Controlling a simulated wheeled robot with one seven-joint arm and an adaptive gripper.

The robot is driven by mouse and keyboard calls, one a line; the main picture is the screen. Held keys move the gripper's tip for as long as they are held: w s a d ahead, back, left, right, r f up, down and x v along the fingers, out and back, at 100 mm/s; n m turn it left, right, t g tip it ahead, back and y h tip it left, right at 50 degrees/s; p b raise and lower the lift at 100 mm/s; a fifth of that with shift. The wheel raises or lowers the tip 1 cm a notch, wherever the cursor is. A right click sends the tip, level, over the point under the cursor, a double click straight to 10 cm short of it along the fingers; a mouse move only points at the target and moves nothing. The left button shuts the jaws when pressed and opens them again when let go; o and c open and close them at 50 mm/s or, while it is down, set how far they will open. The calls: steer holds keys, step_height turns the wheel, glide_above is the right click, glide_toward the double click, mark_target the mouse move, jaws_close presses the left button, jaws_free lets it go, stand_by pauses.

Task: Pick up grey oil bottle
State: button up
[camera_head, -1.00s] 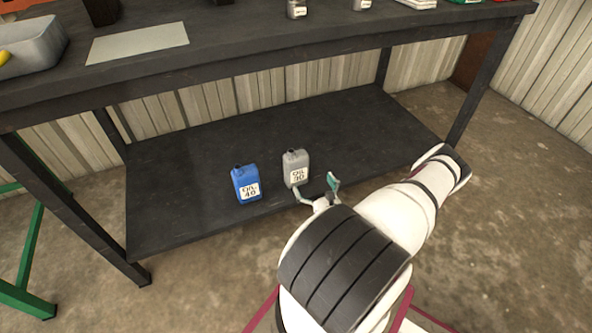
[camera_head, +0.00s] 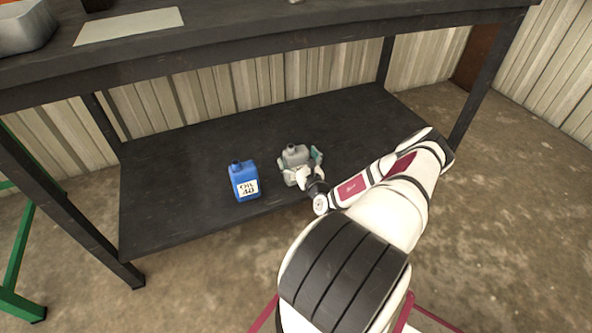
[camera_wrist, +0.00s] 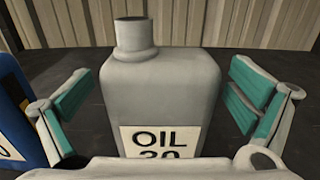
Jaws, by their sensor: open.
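The grey oil bottle (camera_head: 295,155) stands upright on the lower shelf of the dark workbench. In the wrist view the bottle (camera_wrist: 160,95) fills the middle, with its neck at the top and a label reading "OIL 30" partly hidden at the bottom. My gripper (camera_head: 302,165) is at the bottle, its fingers on either side of it. In the wrist view my gripper (camera_wrist: 160,105) is open, with green pads left and right of the bottle. A gap shows between each pad and the bottle's sides.
A blue oil bottle (camera_head: 244,180) labelled "OIL 40" stands just left of the grey one; its edge shows in the wrist view (camera_wrist: 18,115). The lower shelf (camera_head: 180,185) is otherwise clear. The workbench top (camera_head: 300,38) overhangs it, with legs at the sides.

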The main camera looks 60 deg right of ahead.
steer(key=shift+w+d, duration=0.25)
steer(key=shift+w, duration=0.15)
steer(key=shift+r, duration=0.1)
steer(key=c, duration=2)
